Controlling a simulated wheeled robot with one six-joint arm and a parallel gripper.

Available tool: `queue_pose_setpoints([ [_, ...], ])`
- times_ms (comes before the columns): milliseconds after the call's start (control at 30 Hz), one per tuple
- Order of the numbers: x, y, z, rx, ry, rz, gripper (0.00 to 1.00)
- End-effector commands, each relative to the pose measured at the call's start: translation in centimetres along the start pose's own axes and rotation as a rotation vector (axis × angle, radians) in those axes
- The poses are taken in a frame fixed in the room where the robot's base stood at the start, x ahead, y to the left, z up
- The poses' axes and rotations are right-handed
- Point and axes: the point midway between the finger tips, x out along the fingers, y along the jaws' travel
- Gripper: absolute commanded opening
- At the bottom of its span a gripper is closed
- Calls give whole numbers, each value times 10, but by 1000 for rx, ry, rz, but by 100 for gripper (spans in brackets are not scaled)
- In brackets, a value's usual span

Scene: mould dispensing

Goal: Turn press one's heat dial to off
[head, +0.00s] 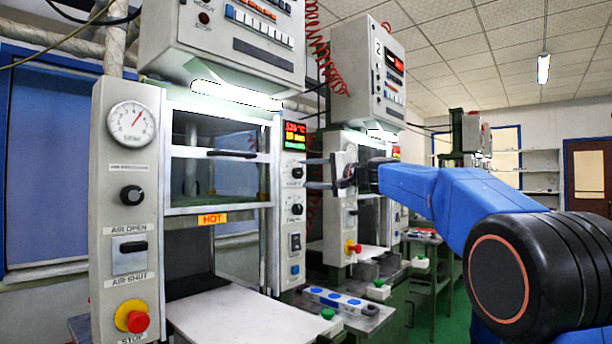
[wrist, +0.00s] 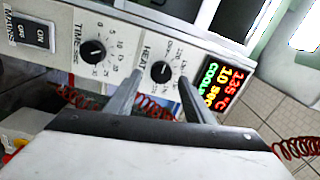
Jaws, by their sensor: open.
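Press one (head: 185,190) is the nearest press, at the left in the head view. Its heat dial (head: 297,172) is a black round knob on the right column, under the lit display. In the wrist view the heat dial (wrist: 161,71) shows under the word HEAT, with small marks around it; its pointer is too small to read surely. My gripper (head: 309,172) faces the column from the right, level with this dial. In the wrist view my gripper (wrist: 160,77) is open and empty, one finger on each side of the dial. Contact cannot be told.
The time dial (wrist: 92,51) and an on/off switch (wrist: 32,32) sit beside the heat dial. The display (wrist: 222,84) reads 135 °C in red. An orange HOT label (head: 212,218) marks the press opening. A second press (head: 368,80) stands behind my gripper.

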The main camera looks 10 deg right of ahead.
Motion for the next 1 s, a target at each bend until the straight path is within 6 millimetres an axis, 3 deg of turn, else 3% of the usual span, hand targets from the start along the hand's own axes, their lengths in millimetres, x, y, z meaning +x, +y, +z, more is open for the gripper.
queue_pose_setpoints([
  [600,-122,-1,0,-1,3,0,48],
  [800,-145,0,0,-2,2,0,48],
  [1000,-153,0,1,-1,0,0,48],
])
